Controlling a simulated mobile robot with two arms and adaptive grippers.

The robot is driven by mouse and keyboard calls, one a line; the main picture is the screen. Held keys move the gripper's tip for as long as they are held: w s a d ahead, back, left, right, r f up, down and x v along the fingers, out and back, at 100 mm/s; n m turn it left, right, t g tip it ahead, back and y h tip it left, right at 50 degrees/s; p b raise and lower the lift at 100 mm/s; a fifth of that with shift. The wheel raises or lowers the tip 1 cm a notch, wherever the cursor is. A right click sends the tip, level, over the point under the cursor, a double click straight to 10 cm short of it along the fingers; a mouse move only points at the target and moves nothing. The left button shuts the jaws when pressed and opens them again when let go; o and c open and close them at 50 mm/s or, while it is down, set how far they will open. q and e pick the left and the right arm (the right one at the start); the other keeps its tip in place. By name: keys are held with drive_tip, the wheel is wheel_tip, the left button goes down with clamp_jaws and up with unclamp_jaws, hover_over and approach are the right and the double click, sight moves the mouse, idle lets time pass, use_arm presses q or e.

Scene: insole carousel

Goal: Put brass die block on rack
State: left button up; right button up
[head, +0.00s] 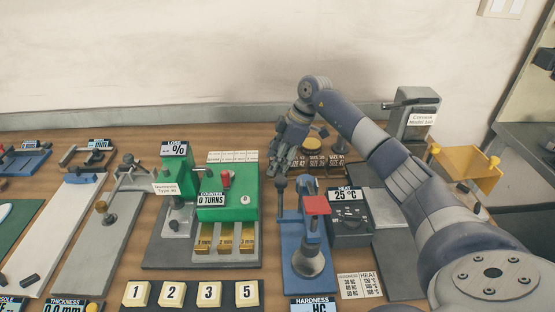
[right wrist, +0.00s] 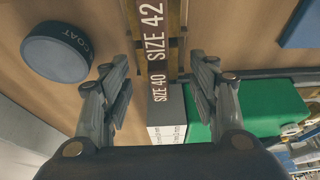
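Three brass-coloured blocks (head: 226,238) stand side by side at the front of the green counter machine (head: 240,207); I cannot tell which is the die block meant. At the back of the table, small dark labels with size markings (head: 336,160) show just right of my right gripper (head: 282,158). In the right wrist view, a dark strip marked SIZE 40 and SIZE 42 (right wrist: 158,38), with brass-coloured edging, lies between the fingers of my right gripper (right wrist: 160,85). The fingers are spread apart, with nothing held between them. My left gripper is not in view.
A blue press with a red top (head: 316,205) and a 25 °C heat box (head: 349,215) stand in front of the arm. A yellow tray (head: 466,170) is at the right. A round dark COAT piece (right wrist: 57,52) lies left of the fingers. Numbered tiles (head: 172,292) line the front.

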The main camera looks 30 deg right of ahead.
drive_tip(key=b+v, duration=0.1)
drive_tip(key=v, duration=0.7)
drive_tip(key=shift+r, duration=0.3)
drive_tip(key=shift+a, duration=0.15)
